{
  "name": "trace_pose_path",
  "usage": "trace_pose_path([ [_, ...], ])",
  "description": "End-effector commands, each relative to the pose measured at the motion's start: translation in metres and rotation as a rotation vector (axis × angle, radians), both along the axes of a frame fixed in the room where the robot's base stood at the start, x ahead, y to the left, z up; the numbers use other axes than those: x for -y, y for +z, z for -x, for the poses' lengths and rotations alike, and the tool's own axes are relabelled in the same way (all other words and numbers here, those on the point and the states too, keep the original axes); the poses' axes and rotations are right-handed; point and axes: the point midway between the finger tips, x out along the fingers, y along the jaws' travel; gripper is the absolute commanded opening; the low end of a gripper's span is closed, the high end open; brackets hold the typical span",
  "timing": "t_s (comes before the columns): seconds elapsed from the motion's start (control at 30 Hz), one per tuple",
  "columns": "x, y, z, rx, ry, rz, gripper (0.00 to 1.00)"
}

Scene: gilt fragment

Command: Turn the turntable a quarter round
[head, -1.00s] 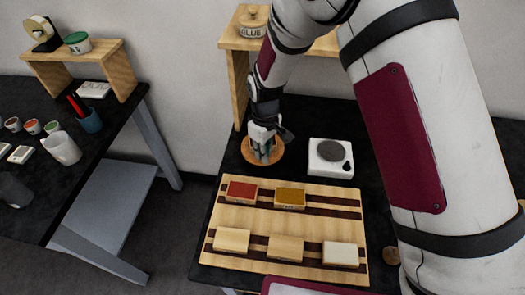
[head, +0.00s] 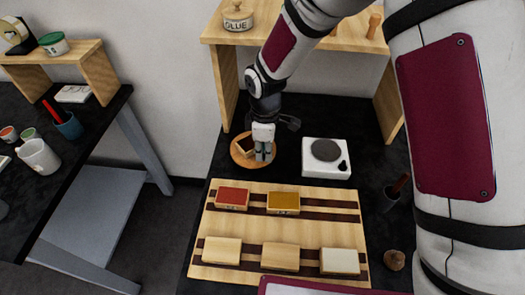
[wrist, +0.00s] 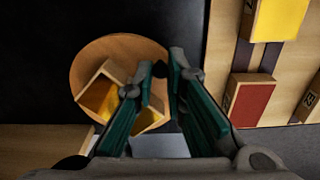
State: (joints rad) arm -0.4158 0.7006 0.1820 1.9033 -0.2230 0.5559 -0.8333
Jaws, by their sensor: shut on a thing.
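The turntable (head: 238,159) is a round wooden disc on the black bench, left of the white square device. In the wrist view the turntable (wrist: 95,55) fills the left middle. A small block-like piece (wrist: 100,98) with a yellow face lies on it; its dark side (head: 245,145) shows in the head view. My gripper (head: 263,154) points down at the turntable's right part. In the wrist view my gripper (wrist: 160,80) has its fingers on either side of the disc's right edge, shut on the turntable. The exact contact is hidden by the fingers.
A white device with a grey round plate (head: 325,150) stands just right. In front lies a wooden board (head: 230,222) with red, ochre and pale blocks. A wooden shelf (head: 228,85) with a glue pot (head: 238,18) rises behind.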

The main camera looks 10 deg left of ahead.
Motion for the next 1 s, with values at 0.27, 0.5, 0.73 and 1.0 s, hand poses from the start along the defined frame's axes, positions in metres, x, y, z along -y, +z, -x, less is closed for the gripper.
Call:
trace_pose_path([
  [0.27,0.007,-0.002,-0.007,-0.004,0.135,0.003,0.0],
  [0.5,0.011,-0.002,-0.012,-0.004,0.256,0.003,0.0],
  [0.73,0.014,-0.002,-0.018,-0.006,0.369,0.003,0.0],
  [1.0,0.017,-0.002,-0.025,-0.006,0.505,0.004,0.0],
])
